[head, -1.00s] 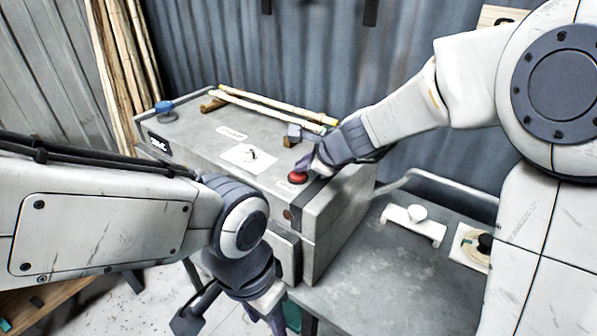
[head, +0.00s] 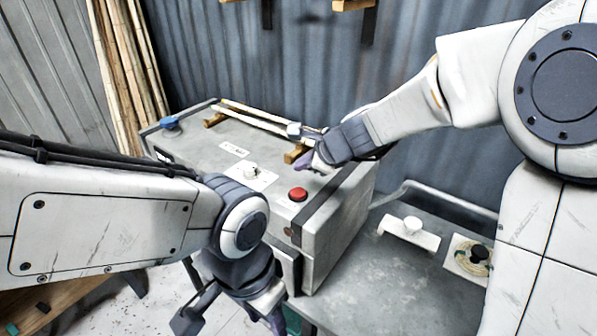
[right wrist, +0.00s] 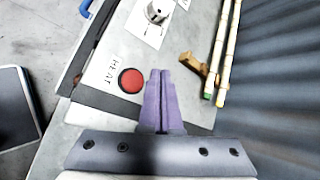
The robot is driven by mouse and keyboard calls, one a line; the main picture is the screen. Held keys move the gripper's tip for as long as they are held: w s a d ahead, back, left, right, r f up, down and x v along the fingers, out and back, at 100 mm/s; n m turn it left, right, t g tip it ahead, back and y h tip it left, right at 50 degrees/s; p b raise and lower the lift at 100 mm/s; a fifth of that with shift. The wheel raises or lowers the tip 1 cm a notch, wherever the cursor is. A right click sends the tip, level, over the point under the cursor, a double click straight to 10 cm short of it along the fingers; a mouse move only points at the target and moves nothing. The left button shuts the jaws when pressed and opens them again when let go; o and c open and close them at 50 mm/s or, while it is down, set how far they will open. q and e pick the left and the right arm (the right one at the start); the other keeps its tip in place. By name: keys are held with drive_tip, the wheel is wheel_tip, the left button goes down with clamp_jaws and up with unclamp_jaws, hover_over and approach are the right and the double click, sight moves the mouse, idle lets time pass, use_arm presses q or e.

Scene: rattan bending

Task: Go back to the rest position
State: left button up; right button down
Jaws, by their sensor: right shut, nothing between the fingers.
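My right gripper (head: 312,164) is above the top of the grey steam box (head: 215,150), behind the red button (head: 298,194) and apart from it. In the right wrist view its purple fingers (right wrist: 161,85) are shut together with nothing between them. The red button (right wrist: 131,80), marked HEAT, lies just left of the fingers there. My left arm comes in from the left, and its gripper (head: 262,318) hangs low in front of the box, cut by the bottom edge. I cannot tell whether its fingers are open or shut.
Two pale rattan poles (head: 258,119) lie on wooden rests at the box's back edge. A dial (head: 250,171) and a blue handle (head: 169,123) are on top. A grey side table (head: 370,270) holds a white fixture (head: 410,232). Poles (head: 130,75) lean at the wall.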

drive_tip(key=s+d+f+n+g+h, duration=0.25)
drive_tip(key=s+d+f+n, duration=0.35)
drive_tip(key=s+d+n, duration=0.35)
drive_tip(key=s+d+f+n+g+h, duration=0.25)
drive_tip(key=s+d+f+n, duration=0.25)
drive_tip(key=s+d+n, duration=0.4)
drive_tip(key=s+a+f+n+g+b, duration=0.1)
drive_tip(key=s+a+n+b, duration=0.5)
drive_tip(key=s+a, duration=0.7)
drive_tip(key=a+n+g, duration=0.1)
drive_tip(key=n, duration=0.1)
drive_tip(key=shift+a+n+y+b, duration=0.3)
drive_tip(key=shift+n+b, duration=0.05)
drive_tip(key=shift+w, duration=0.1)
